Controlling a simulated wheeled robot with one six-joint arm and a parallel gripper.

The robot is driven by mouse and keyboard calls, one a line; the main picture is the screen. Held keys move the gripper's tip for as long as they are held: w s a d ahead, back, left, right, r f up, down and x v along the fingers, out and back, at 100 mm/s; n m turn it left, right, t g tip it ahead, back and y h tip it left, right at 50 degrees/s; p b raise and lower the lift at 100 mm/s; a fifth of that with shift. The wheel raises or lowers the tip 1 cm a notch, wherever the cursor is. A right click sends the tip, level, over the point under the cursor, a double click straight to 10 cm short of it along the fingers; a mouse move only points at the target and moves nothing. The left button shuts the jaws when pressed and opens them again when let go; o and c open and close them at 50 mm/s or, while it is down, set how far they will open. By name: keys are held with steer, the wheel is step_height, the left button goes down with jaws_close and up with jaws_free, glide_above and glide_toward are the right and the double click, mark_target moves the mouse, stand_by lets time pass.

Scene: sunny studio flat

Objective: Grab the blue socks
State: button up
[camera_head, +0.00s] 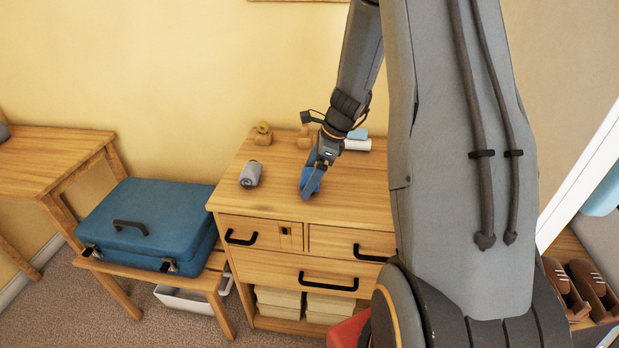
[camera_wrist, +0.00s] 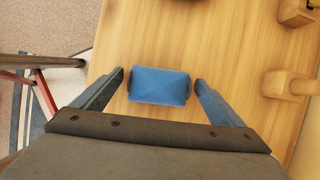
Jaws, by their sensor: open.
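The blue socks (camera_wrist: 159,86) are a compact blue bundle on the wooden dresser top (camera_wrist: 185,35). In the wrist view the bundle lies between the two open fingers of my gripper (camera_wrist: 159,82), with a gap on the left side and a very narrow one on the right. In the head view my gripper (camera_head: 313,178) reaches down to the dresser top, and the blue bundle (camera_head: 312,180) shows at its fingers, partly hidden by them. I cannot tell from these views how far the fingertips are above the wood.
A grey rolled item (camera_head: 250,174) lies left of my gripper on the dresser. Wooden pieces (camera_head: 263,134) and a white roll (camera_head: 357,144) are at the back. A blue suitcase (camera_head: 150,222) rests on a low bench to the left.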

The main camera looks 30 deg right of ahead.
steer(key=c, duration=1.1)
steer(key=shift+c, duration=0.2)
